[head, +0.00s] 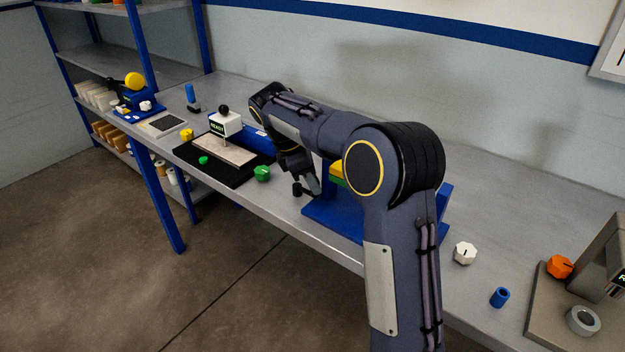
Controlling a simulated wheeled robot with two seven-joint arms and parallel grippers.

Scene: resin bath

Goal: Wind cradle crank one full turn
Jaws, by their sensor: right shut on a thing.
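The blue cradle (328,218) stands on the bench, mostly hidden behind my right arm. A yellow and green piece (337,173) shows in it beside the arm. The dark crank handle (298,189) sticks out at the cradle's left side. My right gripper (312,186) reaches down to it from above and is shut on it; the wrist and forearm hide much of the grip. The crank's angle is hard to tell. My left gripper is not in view.
Left of the cradle are a green knob-like piece (262,174) and a black tray (229,177) with a READY-labelled device (226,123). To the right are a white knob (465,253), a blue cylinder (499,297) and a grey machine (607,262). The back bench is clear.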

